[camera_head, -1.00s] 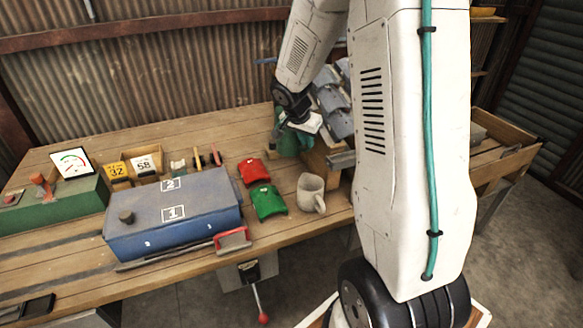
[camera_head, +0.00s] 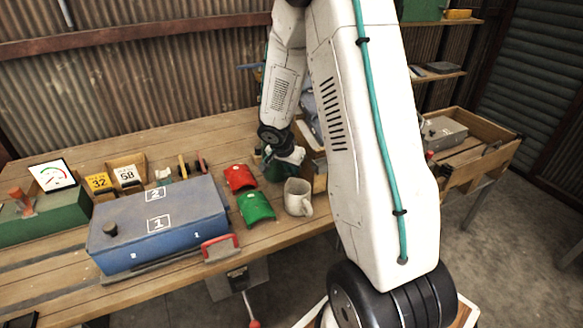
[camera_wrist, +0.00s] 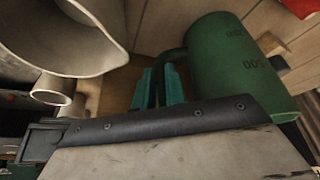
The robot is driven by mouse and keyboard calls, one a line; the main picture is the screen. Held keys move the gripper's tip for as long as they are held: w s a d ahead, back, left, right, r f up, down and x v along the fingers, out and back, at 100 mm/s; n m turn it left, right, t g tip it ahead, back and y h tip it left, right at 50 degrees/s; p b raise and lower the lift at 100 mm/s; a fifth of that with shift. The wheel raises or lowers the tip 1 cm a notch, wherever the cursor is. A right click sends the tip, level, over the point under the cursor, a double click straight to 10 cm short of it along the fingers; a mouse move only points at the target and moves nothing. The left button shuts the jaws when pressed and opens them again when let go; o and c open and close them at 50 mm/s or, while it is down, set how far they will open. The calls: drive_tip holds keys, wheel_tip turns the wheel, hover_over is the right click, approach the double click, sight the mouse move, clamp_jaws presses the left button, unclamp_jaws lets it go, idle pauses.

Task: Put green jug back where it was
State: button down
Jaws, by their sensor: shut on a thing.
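The green jug (camera_wrist: 235,65) has a dark handle side toward my gripper (camera_wrist: 160,88) and dark number marks on its wall. My gripper's teal fingers are shut on its handle in the wrist view. In the head view the jug (camera_head: 268,167) is mostly hidden behind my gripper (camera_head: 284,157), at the table's right part, just behind the beige mug. Whether its base touches the table cannot be told.
The beige mug (camera_head: 297,198) stands close in front. A red curved piece (camera_head: 239,177) and a green curved piece (camera_head: 256,207) lie to the left. A blue box (camera_head: 160,222) is farther left. A pale vessel (camera_wrist: 75,35) is near my gripper in the wrist view.

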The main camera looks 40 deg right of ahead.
drive_tip(key=c, duration=1.5)
unclamp_jaws()
drive_tip(key=shift+o, duration=0.2)
drive_tip(key=shift+a+r, duration=0.1)
drive_tip(key=shift+r, duration=0.35)
drive_tip(key=s+a+r+n, duration=0.2)
drive_tip(key=s+a+r, duration=0.35)
drive_tip(key=r, duration=0.45)
drive_tip(key=s+a+r+n, duration=0.3)
drive_tip(key=s+a+r, duration=0.3)
drive_tip(key=r, duration=0.5)
drive_tip(key=s+a+r+n+y, duration=0.2)
drive_tip(key=s+a+n, duration=0.2)
drive_tip(key=s+a, duration=0.2)
drive_tip(key=s+a+r+n+y, duration=0.2)
drive_tip(key=s+a+n, duration=0.3)
drive_tip(key=s, duration=0.6)
drive_tip(key=shift+a, duration=1)
drive_tip(key=shift+w, duration=0.1)
